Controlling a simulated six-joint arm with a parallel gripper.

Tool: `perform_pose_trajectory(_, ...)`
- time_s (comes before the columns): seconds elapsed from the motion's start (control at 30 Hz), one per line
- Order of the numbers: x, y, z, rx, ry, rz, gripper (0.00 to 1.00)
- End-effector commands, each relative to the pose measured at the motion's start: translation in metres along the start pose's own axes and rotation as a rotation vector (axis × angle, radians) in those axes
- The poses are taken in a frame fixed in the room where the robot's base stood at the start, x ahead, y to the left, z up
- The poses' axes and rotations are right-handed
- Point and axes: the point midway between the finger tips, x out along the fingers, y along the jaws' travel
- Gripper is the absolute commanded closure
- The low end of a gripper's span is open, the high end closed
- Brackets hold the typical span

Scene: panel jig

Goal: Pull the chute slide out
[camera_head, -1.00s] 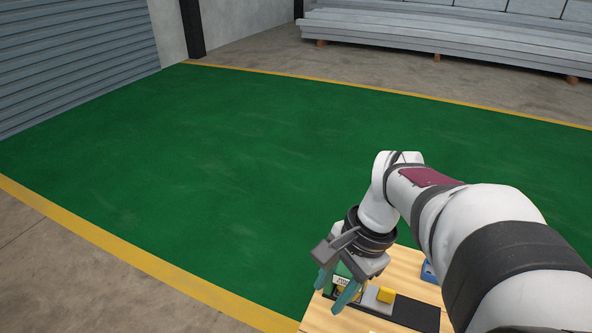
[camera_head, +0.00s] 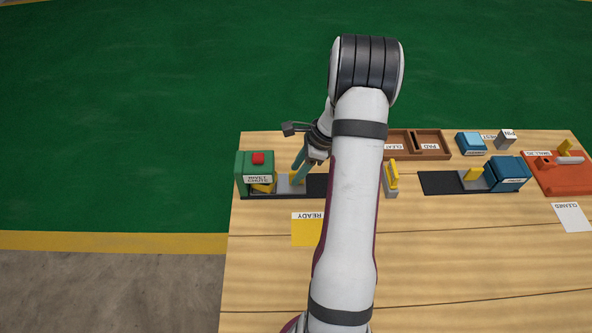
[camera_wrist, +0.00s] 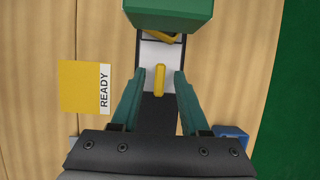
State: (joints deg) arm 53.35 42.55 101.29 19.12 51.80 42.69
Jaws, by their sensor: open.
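A green box (camera_head: 253,163) with a red button on top and a partly legible label stands at the left end of the bench. A grey slide (camera_head: 283,184) with a yellow upright handle sticks out of it along a black track (camera_head: 316,187). In the wrist view the green box (camera_wrist: 168,14) is at the top, and the grey slide (camera_wrist: 150,54) comes out below it with a yellow piece at the opening. My gripper (camera_head: 298,179) is open. In the wrist view its teal fingers stand either side of the yellow handle (camera_wrist: 159,80), with gaps showing; height is unclear.
A yellow READY card (camera_head: 305,231) lies in front of the track. A small grey piece with a yellow top (camera_head: 391,180) is right of my arm. A wooden tray (camera_head: 447,154), a blue box (camera_head: 508,174) with its own slide, and a red fixture (camera_head: 567,182) are further right.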

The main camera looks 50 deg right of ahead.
Motion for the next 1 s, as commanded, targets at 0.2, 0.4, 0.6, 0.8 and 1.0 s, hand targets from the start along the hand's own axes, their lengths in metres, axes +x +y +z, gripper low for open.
perform_pose_trajectory(0.2,0.0108,0.0003,-0.0001,0.000,0.001,0.000,0.55)
perform_pose_trajectory(0.4,0.0106,0.0003,-0.0001,0.000,0.000,0.000,0.60)
perform_pose_trajectory(0.6,0.0104,0.0003,0.0000,0.000,0.000,0.000,0.96)
perform_pose_trajectory(0.8,0.0103,0.0004,0.0000,0.000,0.000,0.001,1.00)
perform_pose_trajectory(1.0,0.0102,0.0004,0.0001,-0.001,0.000,0.001,1.00)
